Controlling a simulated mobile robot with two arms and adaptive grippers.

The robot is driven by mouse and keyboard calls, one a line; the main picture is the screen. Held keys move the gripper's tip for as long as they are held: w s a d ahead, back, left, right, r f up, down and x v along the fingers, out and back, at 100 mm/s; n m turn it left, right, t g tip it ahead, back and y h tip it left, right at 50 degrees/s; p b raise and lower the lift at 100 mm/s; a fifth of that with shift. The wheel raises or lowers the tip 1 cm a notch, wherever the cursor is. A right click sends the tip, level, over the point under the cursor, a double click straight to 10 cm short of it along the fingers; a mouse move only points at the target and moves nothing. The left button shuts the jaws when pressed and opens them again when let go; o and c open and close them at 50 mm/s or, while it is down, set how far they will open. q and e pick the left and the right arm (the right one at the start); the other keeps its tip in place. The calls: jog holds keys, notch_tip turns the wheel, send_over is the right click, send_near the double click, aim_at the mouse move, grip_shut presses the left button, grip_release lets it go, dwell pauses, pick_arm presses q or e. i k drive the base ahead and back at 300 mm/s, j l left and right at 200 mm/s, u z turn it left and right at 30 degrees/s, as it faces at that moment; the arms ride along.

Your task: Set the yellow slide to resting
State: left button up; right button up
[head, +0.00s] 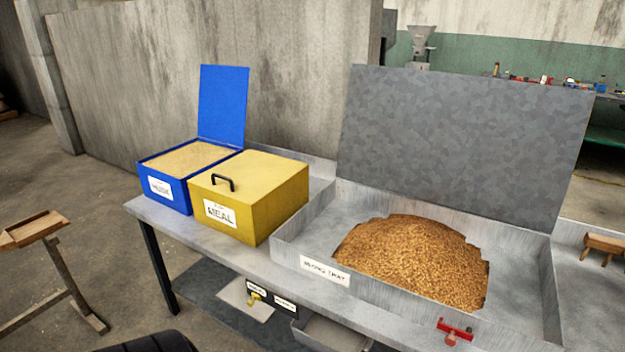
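A small yellow slide (254,298) sits under the front edge of the metal bench, below the MEAL box. Neither of my grippers is in view.
A yellow MEAL box (255,190) with a closed lid stands on the bench beside an open blue box (188,162). A wide mixing tray (300,262) holds brown grain. A red fitting (455,330) is on the front edge. A wooden stand (55,262) is left.

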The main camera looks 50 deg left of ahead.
aim_at(250, 303)
jog(key=u, duration=1.9)
